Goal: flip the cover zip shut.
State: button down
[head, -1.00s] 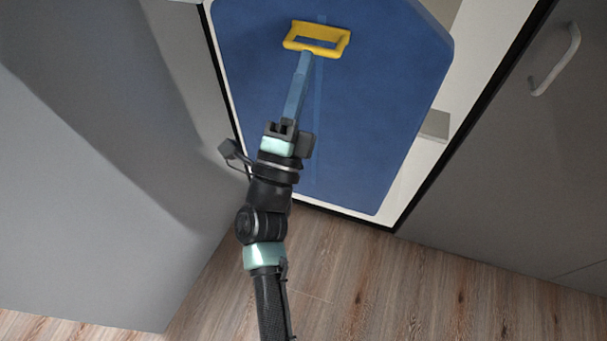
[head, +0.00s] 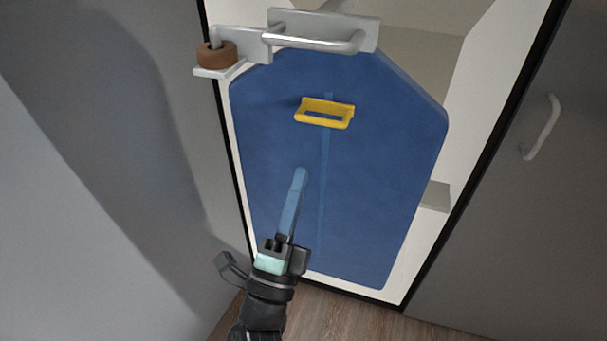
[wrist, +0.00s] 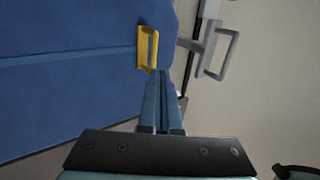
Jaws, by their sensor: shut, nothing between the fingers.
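A blue garment cover (head: 280,150) hangs upright inside an open cabinet. A lighter blue zip line (head: 324,190) runs down its middle. A yellow zip pull (head: 324,113), a rectangular loop, sits near the top of that line. The pull also shows in the wrist view (wrist: 146,48), just beyond the fingertips. My gripper (head: 300,172) is shut and empty, with long blue fingers. In the head view its tips are below and slightly left of the pull, in front of the cover. In the wrist view my gripper (wrist: 160,75) appears close to the pull; I cannot tell whether they touch.
A grey bracket with a bar handle (head: 315,40) is above the cover. A brown ring (head: 216,55) sits on a small ledge at its left. A grey panel stands close on the left. A door with a handle (head: 541,128) is at right.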

jog(key=v, duration=0.6)
jog(key=shift+f, duration=0.35)
jog(key=shift+s, duration=0.1)
